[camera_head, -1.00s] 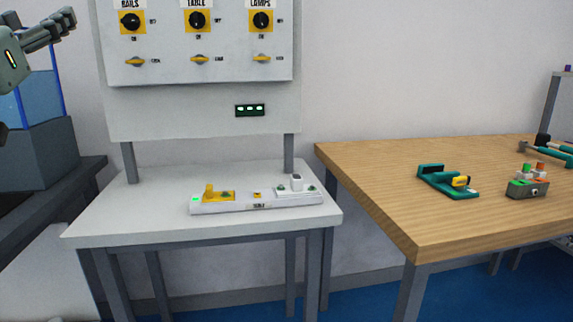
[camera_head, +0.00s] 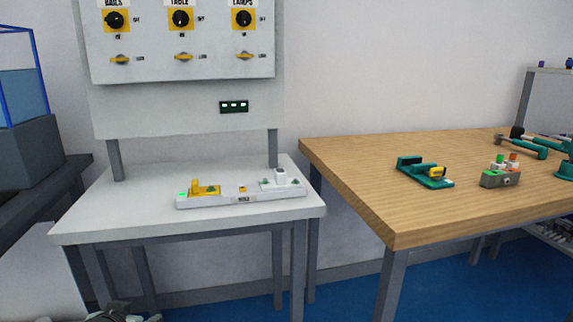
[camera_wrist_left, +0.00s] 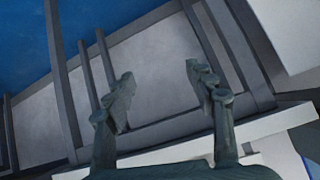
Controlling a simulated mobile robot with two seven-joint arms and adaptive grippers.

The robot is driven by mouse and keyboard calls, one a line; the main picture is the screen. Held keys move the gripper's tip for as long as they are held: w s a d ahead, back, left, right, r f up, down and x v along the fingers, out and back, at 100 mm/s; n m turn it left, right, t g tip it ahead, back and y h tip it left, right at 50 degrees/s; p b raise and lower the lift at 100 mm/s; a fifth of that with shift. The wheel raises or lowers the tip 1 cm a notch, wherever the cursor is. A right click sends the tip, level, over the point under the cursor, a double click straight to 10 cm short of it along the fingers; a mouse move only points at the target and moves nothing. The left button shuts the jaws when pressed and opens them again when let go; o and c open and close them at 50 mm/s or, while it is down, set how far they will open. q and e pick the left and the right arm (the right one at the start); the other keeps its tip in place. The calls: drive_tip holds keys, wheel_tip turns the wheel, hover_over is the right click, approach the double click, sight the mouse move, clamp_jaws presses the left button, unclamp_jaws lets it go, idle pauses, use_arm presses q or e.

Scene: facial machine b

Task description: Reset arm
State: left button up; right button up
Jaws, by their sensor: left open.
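My left gripper (camera_wrist_left: 162,88) shows in the left wrist view with its two fingers spread wide and nothing between them. Behind the fingers are grey table legs, a pale wall and blue floor. In the head view only a small part of what looks like my left arm or gripper (camera_head: 122,314) shows at the bottom edge, below the white table (camera_head: 90,215). My right gripper is in neither view.
A white strip (camera_head: 215,200) with a yellow switch lies on the white table, under a wall panel (camera_head: 150,65) with knobs. A wooden table (camera_head: 345,180) at right holds a teal tool (camera_head: 425,175) and a grey button box (camera_head: 500,179). A dark bench stands at left.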

use_arm(q)
drive_tip(key=s+d+f+g, duration=0.2)
drive_tip(key=s+f+g, duration=0.1)
drive_tip(key=s+f, duration=0.9)
drive_tip(key=s+d+f+m+g+h, duration=0.1)
drive_tip(key=s+d+f+g, duration=0.2)
drive_tip(key=s+f, duration=0.9)
wheel_tip(320, 180, down, 3)
drive_tip(key=shift+s+f+m+g, duration=0.1)
drive_tip(key=shift+s+m+g, duration=0.2)
drive_tip(key=shift+s, duration=0.05)
